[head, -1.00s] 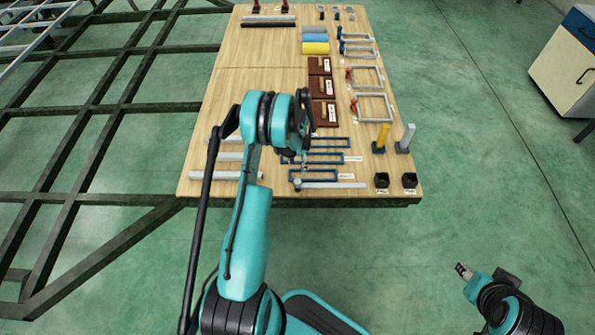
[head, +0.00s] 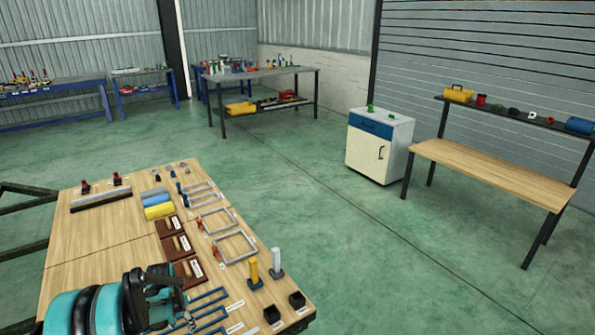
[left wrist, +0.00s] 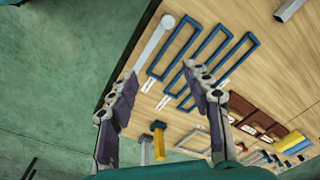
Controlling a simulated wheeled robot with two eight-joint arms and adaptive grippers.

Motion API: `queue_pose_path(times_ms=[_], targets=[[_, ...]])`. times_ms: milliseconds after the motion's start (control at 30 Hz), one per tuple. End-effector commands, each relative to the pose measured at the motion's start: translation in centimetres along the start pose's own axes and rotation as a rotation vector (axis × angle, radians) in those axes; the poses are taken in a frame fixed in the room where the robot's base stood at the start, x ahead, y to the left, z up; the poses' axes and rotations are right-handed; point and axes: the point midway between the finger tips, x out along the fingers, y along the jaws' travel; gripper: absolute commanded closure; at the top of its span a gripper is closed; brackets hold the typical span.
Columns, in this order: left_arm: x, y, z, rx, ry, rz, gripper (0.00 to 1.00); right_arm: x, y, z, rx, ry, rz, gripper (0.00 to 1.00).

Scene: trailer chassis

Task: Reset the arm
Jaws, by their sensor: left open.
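My left arm shows at the bottom left of the head view, over the near part of the wooden table (head: 98,227). My left gripper (head: 188,314) is near the blue rectangular frames (head: 209,303) at the table's near side. In the left wrist view its two fingers (left wrist: 163,78) stand wide apart with nothing between them. Beyond the fingers the blue frames (left wrist: 205,50), a grey bar (left wrist: 156,42) and a yellow-handled tool (left wrist: 158,135) lie or stand on the table. My right gripper is out of view.
The table also holds brown boxes (head: 173,247), grey clamp frames (head: 236,247) and two small black cups (head: 297,300). A white cabinet (head: 380,147) and a wooden workbench (head: 497,172) stand at the right. Open green floor lies between.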

Motion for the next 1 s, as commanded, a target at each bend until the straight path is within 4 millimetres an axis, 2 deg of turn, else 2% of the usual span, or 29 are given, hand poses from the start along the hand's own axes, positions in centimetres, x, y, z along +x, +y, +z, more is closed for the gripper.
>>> queue_pose_path(times_ms=[33,200,367,500,600,733,900,1000], targets=[[-2.7,1.4,0.0,-0.003,0.022,-0.010,0.51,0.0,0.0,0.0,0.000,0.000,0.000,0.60],[-10.0,5.4,0.7,-0.030,0.106,-0.038,0.51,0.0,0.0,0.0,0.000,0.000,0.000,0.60],[-15.6,9.4,2.6,-0.056,0.189,-0.054,0.51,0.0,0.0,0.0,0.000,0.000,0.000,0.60],[-19.3,12.8,5.2,-0.078,0.263,-0.059,0.51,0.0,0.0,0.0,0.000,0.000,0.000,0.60],[-21.2,15.1,7.4,-0.095,0.318,-0.057,0.51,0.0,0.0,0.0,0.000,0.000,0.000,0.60],[-22.8,17.9,10.5,-0.116,0.388,-0.047,0.51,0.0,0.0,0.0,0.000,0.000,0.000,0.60],[-23.4,20.6,14.0,-0.141,0.467,-0.028,0.51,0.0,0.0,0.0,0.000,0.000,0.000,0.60],[-23.3,21.6,15.3,-0.152,0.500,-0.017,0.51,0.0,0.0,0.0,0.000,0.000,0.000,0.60]])
